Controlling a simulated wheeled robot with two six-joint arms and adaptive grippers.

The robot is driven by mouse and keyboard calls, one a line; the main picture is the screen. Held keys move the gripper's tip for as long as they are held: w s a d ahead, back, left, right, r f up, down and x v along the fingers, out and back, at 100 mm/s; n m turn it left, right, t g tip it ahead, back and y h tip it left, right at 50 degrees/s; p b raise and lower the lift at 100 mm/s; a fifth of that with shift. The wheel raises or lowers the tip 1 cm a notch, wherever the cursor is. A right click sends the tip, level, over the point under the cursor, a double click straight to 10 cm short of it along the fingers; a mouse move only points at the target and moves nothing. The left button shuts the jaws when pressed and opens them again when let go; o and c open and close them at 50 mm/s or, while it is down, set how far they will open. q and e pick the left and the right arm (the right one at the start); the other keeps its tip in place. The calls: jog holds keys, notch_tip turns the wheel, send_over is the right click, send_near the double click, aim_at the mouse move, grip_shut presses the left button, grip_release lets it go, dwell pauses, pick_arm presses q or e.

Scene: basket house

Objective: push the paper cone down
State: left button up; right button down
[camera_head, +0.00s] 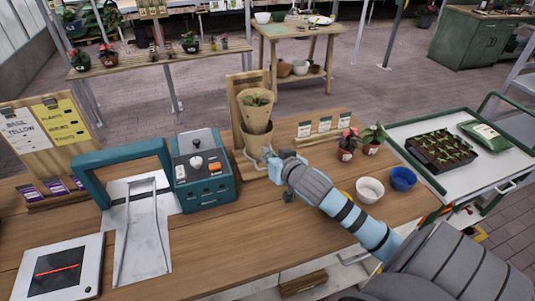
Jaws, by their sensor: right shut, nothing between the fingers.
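A tan paper cone (257,121) stands upright in front of a wooden backboard (236,92), with a green plant (257,99) showing in its top. A tan tapered part shows below the cone's upper section; I cannot tell whether it is the same cone or a holder. My right gripper (266,157) is shut and empty at the front right of the lower part, near the stand's base. Whether it touches is unclear. My left gripper is out of view.
A teal box with buttons (205,172) and a teal frame (88,174) stand to the left. Small potted plants (371,139), a white bowl (369,190) and a blue bowl (403,178) are to the right. A tray of seedlings (440,153) lies on a cart.

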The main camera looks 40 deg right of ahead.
jog(key=shift+n+g+h, duration=0.4)
jog(key=shift+g+h, duration=0.1)
jog(key=shift+h, duration=0.2)
jog(key=x, duration=0.3)
jog(key=s+d+f+x, duration=0.1)
jog(key=x, duration=0.7)
jog(key=shift+s+d+f, duration=0.2)
jog(key=shift+s+d, duration=0.05)
jog(key=shift+d, duration=0.1)
jog(key=f, duration=0.2)
jog(key=s+f, duration=0.1)
jog(key=shift+a+f, duration=0.2)
jog(key=shift+f, duration=0.15)
